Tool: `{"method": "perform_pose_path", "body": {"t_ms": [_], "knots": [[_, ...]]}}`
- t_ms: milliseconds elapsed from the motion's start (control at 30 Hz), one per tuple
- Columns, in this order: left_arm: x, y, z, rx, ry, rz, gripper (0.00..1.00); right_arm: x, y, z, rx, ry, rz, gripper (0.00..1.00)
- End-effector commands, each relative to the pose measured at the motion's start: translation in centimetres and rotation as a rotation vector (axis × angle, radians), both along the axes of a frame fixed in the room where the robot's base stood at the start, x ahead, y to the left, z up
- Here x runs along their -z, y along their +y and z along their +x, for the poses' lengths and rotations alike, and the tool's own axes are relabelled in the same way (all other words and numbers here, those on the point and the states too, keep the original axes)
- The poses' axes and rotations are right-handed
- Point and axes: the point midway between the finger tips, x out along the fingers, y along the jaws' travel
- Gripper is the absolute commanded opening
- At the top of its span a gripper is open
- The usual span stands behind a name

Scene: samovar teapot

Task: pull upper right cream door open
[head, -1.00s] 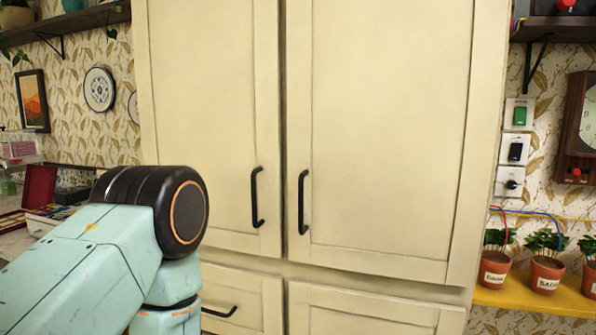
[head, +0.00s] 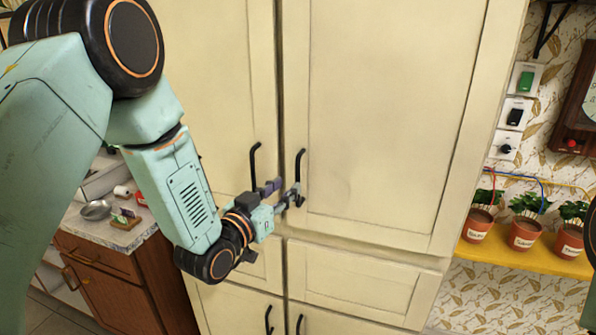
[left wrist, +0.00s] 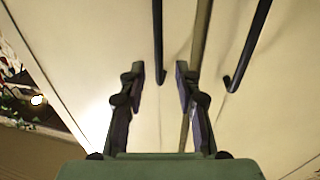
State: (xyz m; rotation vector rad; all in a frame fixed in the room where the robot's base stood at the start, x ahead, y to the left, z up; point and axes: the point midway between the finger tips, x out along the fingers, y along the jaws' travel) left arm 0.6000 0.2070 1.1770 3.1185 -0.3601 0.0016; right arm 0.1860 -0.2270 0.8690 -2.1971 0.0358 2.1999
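The upper right cream door (head: 385,110) is shut, flush with the upper left cream door (head: 215,90). My left gripper (head: 281,190) is open in front of the doors, near the handles' lower ends. I see no grip on either handle. My right gripper is not in view.
Lower cream doors and drawers (head: 350,285) sit below. A wooden counter (head: 115,275) with small items stands at left. A yellow shelf (head: 530,258) with potted plants (head: 525,232) and wall switches (head: 515,113) are at right.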

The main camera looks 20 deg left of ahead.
Motion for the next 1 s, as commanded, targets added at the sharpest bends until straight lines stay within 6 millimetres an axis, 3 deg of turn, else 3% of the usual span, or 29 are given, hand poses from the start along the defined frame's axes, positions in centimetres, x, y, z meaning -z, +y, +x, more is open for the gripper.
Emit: {"method": "perform_pose_path", "body": {"t_ms": [200, 400, 833, 1000], "knots": [[0.0, -0.9, 3.5, 0.002, 0.000, 0.002, 0.33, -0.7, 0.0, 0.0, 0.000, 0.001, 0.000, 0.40], [0.1, -1.4, 5.7, 0.001, 0.001, 0.000, 0.33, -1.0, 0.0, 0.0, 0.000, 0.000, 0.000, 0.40], [0.1, -1.6, 6.4, 0.001, 0.003, 0.000, 0.33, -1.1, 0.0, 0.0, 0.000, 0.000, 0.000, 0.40], [0.1, -1.6, 6.4, 0.000, 0.003, 0.000, 0.18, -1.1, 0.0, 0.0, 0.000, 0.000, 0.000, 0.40]]}}
